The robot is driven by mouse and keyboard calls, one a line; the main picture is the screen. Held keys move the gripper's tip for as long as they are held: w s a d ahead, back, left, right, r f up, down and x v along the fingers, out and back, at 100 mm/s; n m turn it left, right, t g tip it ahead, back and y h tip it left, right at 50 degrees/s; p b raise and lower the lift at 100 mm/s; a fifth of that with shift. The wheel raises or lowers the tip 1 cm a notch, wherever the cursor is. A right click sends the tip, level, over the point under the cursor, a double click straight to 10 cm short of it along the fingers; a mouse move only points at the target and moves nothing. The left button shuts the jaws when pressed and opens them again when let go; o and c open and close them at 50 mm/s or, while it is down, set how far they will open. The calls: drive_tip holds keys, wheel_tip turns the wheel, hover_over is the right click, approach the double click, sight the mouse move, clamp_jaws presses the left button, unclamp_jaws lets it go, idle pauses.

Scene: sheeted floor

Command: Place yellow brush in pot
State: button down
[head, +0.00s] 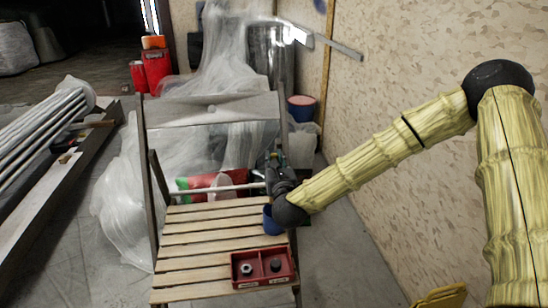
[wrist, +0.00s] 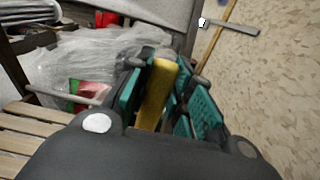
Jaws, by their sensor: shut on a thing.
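The yellow brush (wrist: 158,92) stands between the teal finger pads of my gripper (wrist: 165,95) in the wrist view, and the gripper is shut on it. Its lower part is hidden by the gripper body. In the head view my gripper (head: 276,174) is above the right side of the slatted wooden chair (head: 200,238), and I cannot make out the brush there. A blue pot (head: 270,224) is on the right edge of the seat, just below the gripper and partly hidden by my wrist. The pot does not show in the wrist view.
Plastic sheeting (head: 125,200) lies behind and left. A patterned wall (head: 400,120) is at right. The left seat slats are clear.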

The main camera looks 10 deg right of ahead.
drive_tip(key=shift+f+b, duration=2.1)
drive_tip(key=shift+f, duration=3.2)
drive_tip(key=c, duration=1.2)
unclamp_jaws()
drive_tip(key=s+b, duration=0.1)
drive_tip(key=s, duration=0.9)
drive_tip(key=shift+a, duration=0.15)
